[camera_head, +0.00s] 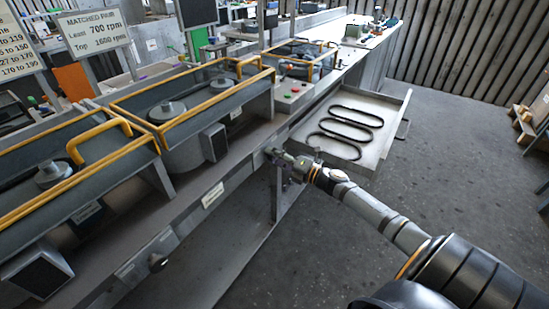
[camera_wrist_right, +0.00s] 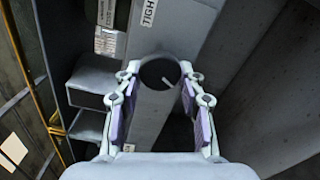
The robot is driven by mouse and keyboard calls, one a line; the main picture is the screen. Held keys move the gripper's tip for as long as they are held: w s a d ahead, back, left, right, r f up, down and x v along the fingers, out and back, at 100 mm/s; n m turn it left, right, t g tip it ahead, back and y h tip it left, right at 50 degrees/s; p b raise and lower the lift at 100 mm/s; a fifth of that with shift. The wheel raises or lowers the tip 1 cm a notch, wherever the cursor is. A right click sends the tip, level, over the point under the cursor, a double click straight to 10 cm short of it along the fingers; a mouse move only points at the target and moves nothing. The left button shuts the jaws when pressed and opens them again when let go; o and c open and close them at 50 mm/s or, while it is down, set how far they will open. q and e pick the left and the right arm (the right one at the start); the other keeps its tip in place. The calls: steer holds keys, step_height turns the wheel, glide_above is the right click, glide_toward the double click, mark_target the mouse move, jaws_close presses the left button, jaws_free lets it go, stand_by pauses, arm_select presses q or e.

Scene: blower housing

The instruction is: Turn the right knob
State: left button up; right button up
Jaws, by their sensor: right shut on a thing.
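The right knob (camera_wrist_right: 160,73) shows in the right wrist view as a dark round knob with a white pointer line slanting toward the lower right. My right gripper (camera_wrist_right: 160,91) has its fingers on both sides of the knob and is shut on it. In the head view my right gripper (camera_head: 279,157) is at the front face of the bench, and it hides the knob there. Another dark knob (camera_head: 157,262) sits on the bench front at the lower left, clear of my gripper. My left gripper is not in view.
An open drawer (camera_head: 384,153) holding looped black belts juts out just beyond my right gripper. Yellow-framed covers (camera_head: 190,115) line the bench top. A sign (camera_head: 92,31) reads "MATCHED PAIR", 700 and 1600 rpm.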

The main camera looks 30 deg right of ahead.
steer(key=shift+f, duration=0.15)
steer(key=o, duration=1.2)
steer(key=v, duration=0.7)
steer(key=shift+s, duration=0.25)
steer(key=shift+d, duration=0.1)
